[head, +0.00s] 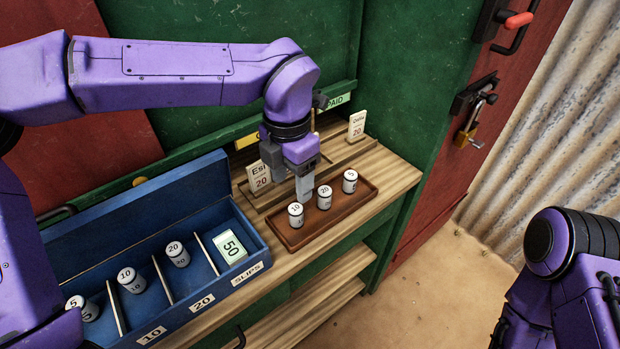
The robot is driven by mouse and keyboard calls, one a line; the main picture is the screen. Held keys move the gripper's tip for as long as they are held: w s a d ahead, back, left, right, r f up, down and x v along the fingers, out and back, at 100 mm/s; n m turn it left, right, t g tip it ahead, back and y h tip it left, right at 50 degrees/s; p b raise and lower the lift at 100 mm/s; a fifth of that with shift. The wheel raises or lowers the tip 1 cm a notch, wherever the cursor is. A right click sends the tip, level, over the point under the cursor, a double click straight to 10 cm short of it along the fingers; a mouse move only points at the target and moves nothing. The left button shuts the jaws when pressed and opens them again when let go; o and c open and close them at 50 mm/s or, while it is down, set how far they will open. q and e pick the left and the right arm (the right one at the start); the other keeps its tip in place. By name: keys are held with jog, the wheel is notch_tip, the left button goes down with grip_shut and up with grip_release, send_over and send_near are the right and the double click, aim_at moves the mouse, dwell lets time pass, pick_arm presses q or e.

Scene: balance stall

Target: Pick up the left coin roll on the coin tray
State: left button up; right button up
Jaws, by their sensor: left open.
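The brown coin tray (318,231) lies on the wooden shelf and holds three white coin rolls in a row. The left coin roll (296,216) is marked 10 and stands upright at the tray's left end. The middle roll (324,198) is marked 20, and the right roll (349,182) is marked 5. My left gripper (304,189) is open and points down over the tray, just behind the left roll in the picture. Whether it touches the roll cannot be told. My right arm shows at the lower right, but its gripper is out of view.
A blue compartment box (148,221) stands left of the tray, holding several rolls and a green 50 slip bundle (230,247). Name cards marked 20 (357,126) stand behind the tray. A green wall closes off the back. The floor at the right is clear.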

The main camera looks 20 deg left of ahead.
aim_at(295, 208)
pick_arm(q)
jog(key=f, duration=0.3)
jog(key=shift+w+a+f, duration=0.1)
jog(key=shift+w, duration=0.2)
jog(key=s+f, duration=0.2)
jog(key=s, duration=0.1)
jog(key=shift+s, duration=0.1)
jog(key=w+f, duration=0.1)
jog(key=f, duration=0.2)
jog(key=w+f, duration=0.1)
jog(key=f, duration=0.1)
jog(key=shift+w+d+p, duration=0.3)
jog(key=shift+d+p, duration=0.05)
jog(key=shift+f, duration=0.1)
jog(key=shift+s+a+r, duration=0.1)
jog(key=shift+s+r, duration=0.1)
jog(key=shift+s, duration=0.1)
jog(key=shift+s+r, duration=0.1)
jog(key=shift+s, duration=0.1)
jog(key=shift+c, duration=0.9)
jog(key=shift+w, duration=0.2)
grip_shut()
pick_arm(e)
jog(key=shift+r, duration=0.4)
